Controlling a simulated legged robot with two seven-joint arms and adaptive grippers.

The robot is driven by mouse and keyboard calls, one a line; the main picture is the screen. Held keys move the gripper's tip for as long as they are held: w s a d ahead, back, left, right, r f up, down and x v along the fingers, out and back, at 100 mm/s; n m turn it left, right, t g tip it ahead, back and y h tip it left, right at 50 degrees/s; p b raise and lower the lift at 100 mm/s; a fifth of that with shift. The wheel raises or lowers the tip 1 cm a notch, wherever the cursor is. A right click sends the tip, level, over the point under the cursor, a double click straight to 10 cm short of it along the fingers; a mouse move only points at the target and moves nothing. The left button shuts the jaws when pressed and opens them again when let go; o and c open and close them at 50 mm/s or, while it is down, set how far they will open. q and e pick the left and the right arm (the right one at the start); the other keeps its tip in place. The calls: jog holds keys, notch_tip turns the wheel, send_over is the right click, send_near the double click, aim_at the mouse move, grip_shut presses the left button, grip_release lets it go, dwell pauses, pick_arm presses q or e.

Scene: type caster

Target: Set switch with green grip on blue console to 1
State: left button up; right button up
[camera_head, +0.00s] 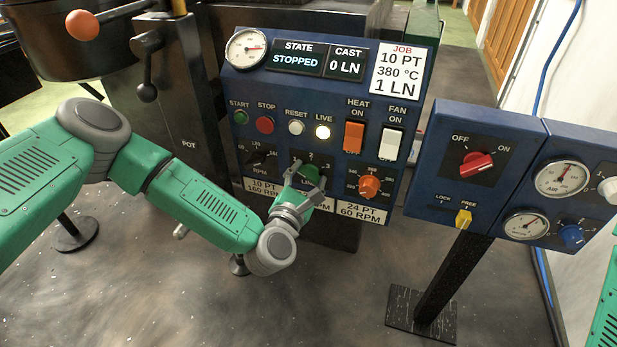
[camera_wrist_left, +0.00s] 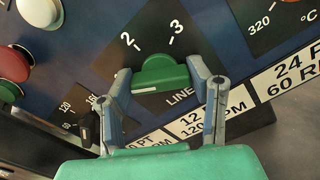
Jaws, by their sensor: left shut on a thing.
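The blue console (camera_head: 275,100) stands upright in the middle of the head view. Its switch with the green grip (camera_head: 309,172) sits low on the front, on a black plate marked LINE with numbers around it. My left gripper (camera_head: 297,194) reaches this switch from below left. In the left wrist view, the fingers (camera_wrist_left: 165,88) are shut on the two sides of the green grip (camera_wrist_left: 160,76). The 2 and 3 show above the grip there, while the 1 is hidden. I cannot tell exactly which number the grip points at. My right gripper is out of view.
An RPM knob (camera_head: 262,160) is left of the switch and an orange temperature knob (camera_head: 369,186) right of it. Buttons and rocker switches sit above. A second blue panel (camera_head: 470,125) stands at the right on a black post. A dark pot housing (camera_head: 180,130) is behind my left arm.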

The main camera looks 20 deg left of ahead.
pick_arm(q)
jog(key=shift+s+f, duration=0.15)
jog(key=shift+f, duration=0.3)
jog(key=o, duration=1.1)
jog(key=shift+o, duration=0.2)
jog(key=shift+r, duration=0.1)
jog(key=shift+a+r, duration=0.1)
jog(key=s, duration=1.1)
jog(key=shift+s+a, duration=0.2)
jog(key=shift+s, duration=0.2)
